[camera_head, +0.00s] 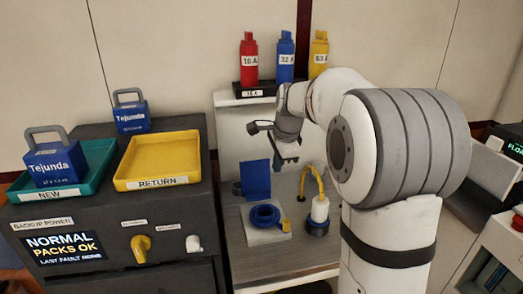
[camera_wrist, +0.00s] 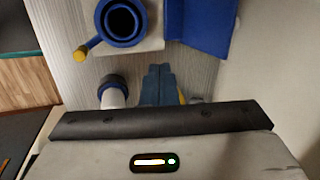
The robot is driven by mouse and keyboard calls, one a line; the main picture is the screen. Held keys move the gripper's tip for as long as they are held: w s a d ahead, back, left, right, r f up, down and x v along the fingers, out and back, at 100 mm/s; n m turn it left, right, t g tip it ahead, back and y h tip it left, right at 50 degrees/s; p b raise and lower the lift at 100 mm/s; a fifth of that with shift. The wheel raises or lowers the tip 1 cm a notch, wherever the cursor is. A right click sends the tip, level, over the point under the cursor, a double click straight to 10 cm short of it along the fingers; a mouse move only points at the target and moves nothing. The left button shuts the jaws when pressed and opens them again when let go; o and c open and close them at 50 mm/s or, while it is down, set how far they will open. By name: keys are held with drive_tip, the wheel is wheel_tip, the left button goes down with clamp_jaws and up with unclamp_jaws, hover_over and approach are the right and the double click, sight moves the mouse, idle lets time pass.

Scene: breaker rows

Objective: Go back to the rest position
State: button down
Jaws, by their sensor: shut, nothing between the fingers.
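My gripper (camera_head: 287,163) hangs above the counter in the head view, near the raised blue flap (camera_head: 257,180). In the wrist view its fingers (camera_wrist: 158,82) are together with nothing between them. Below it is a blue round socket (camera_head: 264,216) on a pale plate, with a small yellow-tipped lever; the socket also shows at the top of the wrist view (camera_wrist: 122,20). A white plug (camera_head: 320,210) with a blue base and a yellow cable stands upright right of the socket. In the wrist view the plug (camera_wrist: 112,94) is left of my fingers, apart from them.
Left is a grey cabinet with a teal NEW tray (camera_head: 97,160) holding a blue Tejunda pack (camera_head: 56,164), a yellow RETURN tray (camera_head: 165,150), another pack (camera_head: 131,115) and a yellow knob (camera_head: 140,247). Red, blue and yellow units (camera_head: 285,57) stand on a rack behind my arm.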

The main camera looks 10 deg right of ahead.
drive_tip(key=s+f+n, duration=0.2)
drive_tip(key=s+n, duration=0.6)
drive_tip(key=s, duration=0.6)
drive_tip(key=s+a+f+n+h+p, duration=0.1)
drive_tip(key=s+f+n, duration=0.2)
drive_tip(key=s+n, duration=0.5)
drive_tip(key=s, duration=0.7)
drive_tip(key=shift+a, duration=0.25)
